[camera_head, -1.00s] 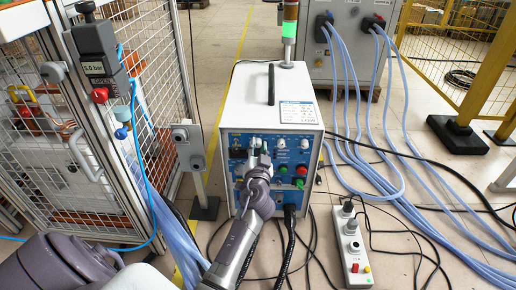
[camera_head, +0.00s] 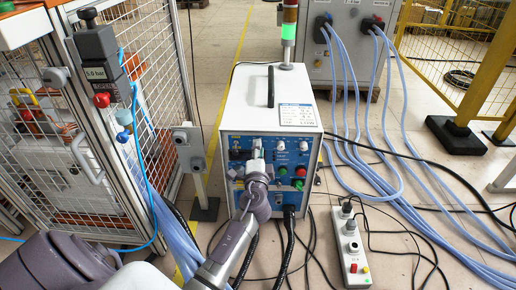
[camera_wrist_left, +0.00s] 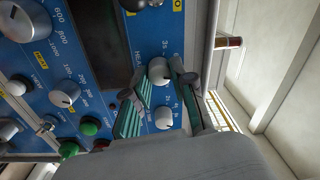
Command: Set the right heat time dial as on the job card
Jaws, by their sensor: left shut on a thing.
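The induction heater (camera_head: 268,105) is a white box with a blue front panel carrying dials and buttons. My left gripper (camera_head: 256,150) is at the panel's top row. In the left wrist view its two fingers (camera_wrist_left: 163,80) are on either side of a white dial (camera_wrist_left: 160,70), shut on it. Partly readable lettering "HEA" is printed beside it. Another white dial (camera_wrist_left: 163,118) sits just below, outside the grip. Its pointer and the held dial's exact setting are hard to read. A white card with a blue header (camera_head: 298,114) lies on the heater's top; its text is too small to read.
Red (camera_head: 301,170) and green (camera_head: 299,182) buttons are low on the panel's right. Black cables hang in front. A power strip (camera_head: 354,250) lies on the floor at right. A mesh cage (camera_head: 60,150) stands at left. Blue hoses (camera_head: 385,130) run along the right.

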